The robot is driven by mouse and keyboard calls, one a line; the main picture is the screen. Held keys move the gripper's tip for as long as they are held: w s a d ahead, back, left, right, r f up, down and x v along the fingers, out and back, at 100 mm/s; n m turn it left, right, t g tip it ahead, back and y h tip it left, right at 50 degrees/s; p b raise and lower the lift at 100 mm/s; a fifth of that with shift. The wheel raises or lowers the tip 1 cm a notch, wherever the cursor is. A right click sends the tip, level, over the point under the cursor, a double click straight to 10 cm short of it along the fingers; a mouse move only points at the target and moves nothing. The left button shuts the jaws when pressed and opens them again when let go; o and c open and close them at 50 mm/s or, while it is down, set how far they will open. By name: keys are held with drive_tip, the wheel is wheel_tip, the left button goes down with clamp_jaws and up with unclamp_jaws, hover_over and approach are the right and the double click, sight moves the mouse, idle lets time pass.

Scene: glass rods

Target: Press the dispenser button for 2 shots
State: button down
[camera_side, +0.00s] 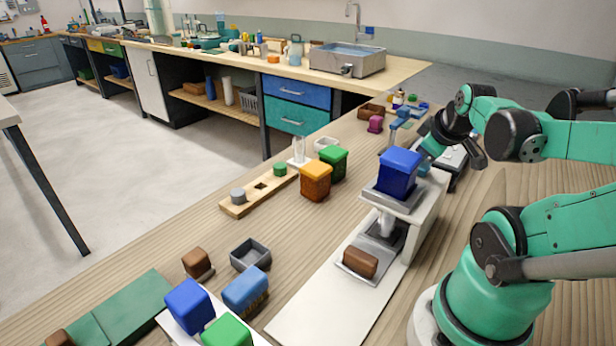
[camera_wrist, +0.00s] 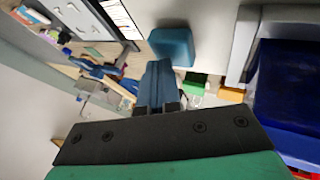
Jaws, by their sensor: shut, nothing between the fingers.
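The dispenser (camera_side: 425,205) is a pale stand with a deep blue block (camera_side: 398,172) on its grey top plate and a metal spout below. A small teal block (camera_side: 422,168), which looks like the button, sits behind the blue block and is partly hidden in the side view. In the wrist view the teal block (camera_wrist: 172,46) lies just beyond my fingertips. My gripper (camera_side: 424,155) is shut and empty, close above or beside the teal block; I cannot tell whether they touch. My fingers (camera_wrist: 158,80) are together in the wrist view. The blue block (camera_wrist: 285,90) fills the right edge there.
A brown block (camera_side: 360,261) sits in a grey tray under the spout. Orange (camera_side: 315,182) and green (camera_side: 333,163) blocks stand left of the dispenser. A wooden rack (camera_side: 258,190) lies farther left. A white board (camera_side: 335,300) extends in front.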

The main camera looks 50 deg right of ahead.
sight(422, 165)
drive_tip(key=shift+r, duration=1.05)
drive_tip(key=shift+r, duration=2.5)
drive_tip(key=w+a+f+y, duration=0.2)
drive_tip(key=w+a, duration=0.1)
drive_tip(key=a, duration=0.4)
drive_tip(key=w+a+f+t+y, duration=0.1)
drive_tip(key=w+a+f, duration=0.1)
drive_tip(key=a, duration=0.5)
drive_tip(key=w+a+f+n+t+y, duration=0.1)
drive_tip(key=w+a+f+y, duration=0.1)
drive_tip(key=w+a, duration=0.2)
drive_tip(key=a, duration=0.3)
drive_tip(key=shift+w+y, duration=0.3)
